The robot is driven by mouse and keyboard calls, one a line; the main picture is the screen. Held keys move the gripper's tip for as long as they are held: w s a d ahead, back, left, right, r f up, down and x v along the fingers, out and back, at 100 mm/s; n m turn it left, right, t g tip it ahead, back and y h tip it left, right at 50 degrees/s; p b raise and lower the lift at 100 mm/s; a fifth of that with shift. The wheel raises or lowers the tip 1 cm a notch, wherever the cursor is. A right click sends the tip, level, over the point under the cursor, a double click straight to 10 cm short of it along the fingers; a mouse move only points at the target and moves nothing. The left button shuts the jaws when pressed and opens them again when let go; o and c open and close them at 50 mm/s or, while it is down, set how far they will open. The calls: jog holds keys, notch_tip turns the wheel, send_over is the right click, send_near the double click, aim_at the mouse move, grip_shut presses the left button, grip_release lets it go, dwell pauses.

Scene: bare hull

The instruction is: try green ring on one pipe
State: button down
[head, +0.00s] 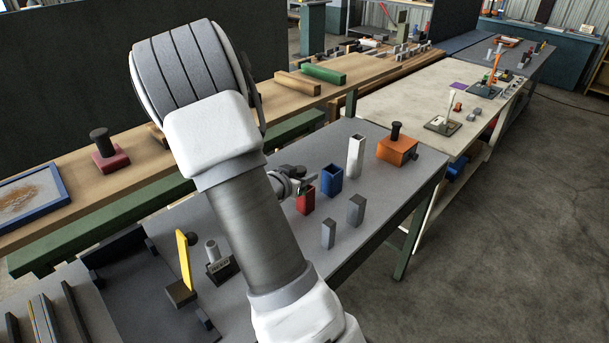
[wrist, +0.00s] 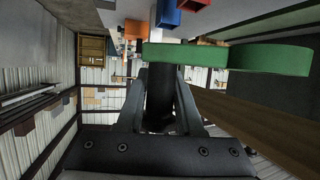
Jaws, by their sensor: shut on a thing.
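The green ring (wrist: 268,57) is in the wrist view, seen nearly edge-on, with a flat green bar running left from it across my fingertips. My gripper (wrist: 161,78) is shut on it; a dark round part stands between the fingers below the bar. In the head view my gripper (head: 303,181) is beside the red square tube (head: 306,201), and the ring cannot be made out there. A short grey pipe (head: 212,251) stands on a dark block on the bench, left of my arm. My arm hides part of the bench.
A blue square tube (head: 332,181), a white one (head: 355,157) and two grey blocks (head: 328,234) stand near the red tube. An orange box with a black knob (head: 397,150) is behind. A yellow lever (head: 184,258) rises left of the pipe.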

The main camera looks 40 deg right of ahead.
jog(key=shift+f+b, duration=2.2)
jog(key=shift+f, duration=0.5)
jog(key=shift+f+b, duration=2)
jog(key=shift+f, duration=0.5)
jog(key=shift+r, duration=0.2)
jog(key=shift+r+p, duration=5.35)
jog(key=shift+r, duration=0.5)
